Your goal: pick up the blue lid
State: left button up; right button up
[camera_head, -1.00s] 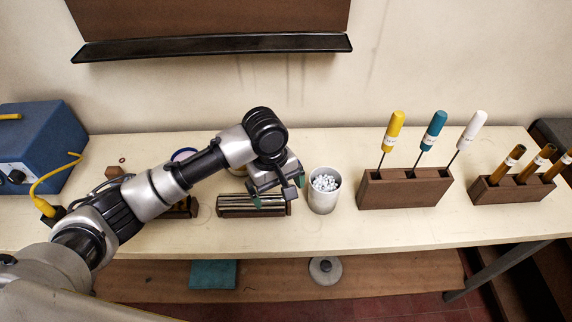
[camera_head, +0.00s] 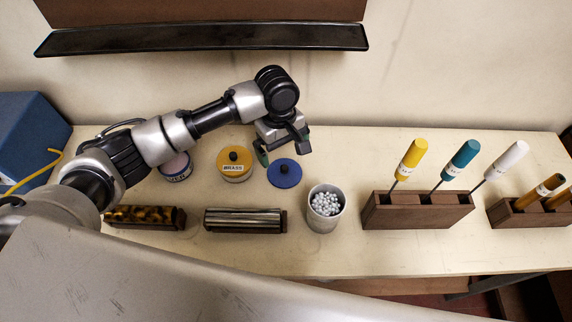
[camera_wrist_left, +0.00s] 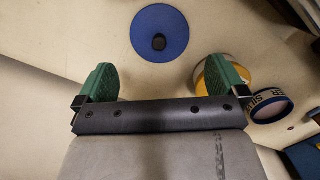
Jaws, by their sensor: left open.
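The blue lid (camera_head: 285,174) is a flat disc with a dark round knob. It lies on the bench, right of the yellow-topped BRASS tin. In the left wrist view the lid (camera_wrist_left: 160,32) shows whole at the top centre, beyond the fingertips and between their lines. My left gripper (camera_head: 283,150) is open and empty, with green finger pads, above and just behind the lid in the head view. Its two fingers (camera_wrist_left: 160,78) are wide apart in the wrist view and appear clear of the lid. My right gripper is not in view.
The BRASS tin (camera_head: 235,166) and an open SILVER tin (camera_head: 175,168) stand left of the lid. A white cup of pale beads (camera_head: 325,208) stands close at its front right. A screwdriver rack (camera_head: 417,211) stands farther right.

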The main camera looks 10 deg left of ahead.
aim_at(285, 167)
pick_arm(q)
jog(key=shift+s+d+f, duration=0.1)
jog(key=shift+s+f, duration=0.1)
jog(key=shift+f, duration=0.3)
jog(key=shift+s+f, duration=0.2)
jog(key=shift+f, duration=0.55)
jog(key=f, duration=0.3)
jog(key=f+p, duration=0.1)
jog(key=shift+w+f, duration=0.25)
jog(key=shift+d+f, duration=0.1)
jog(key=shift+f, duration=0.25)
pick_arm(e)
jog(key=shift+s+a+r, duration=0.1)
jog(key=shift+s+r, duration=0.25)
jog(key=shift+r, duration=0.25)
pick_arm(q)
jog(key=c, duration=0.6)
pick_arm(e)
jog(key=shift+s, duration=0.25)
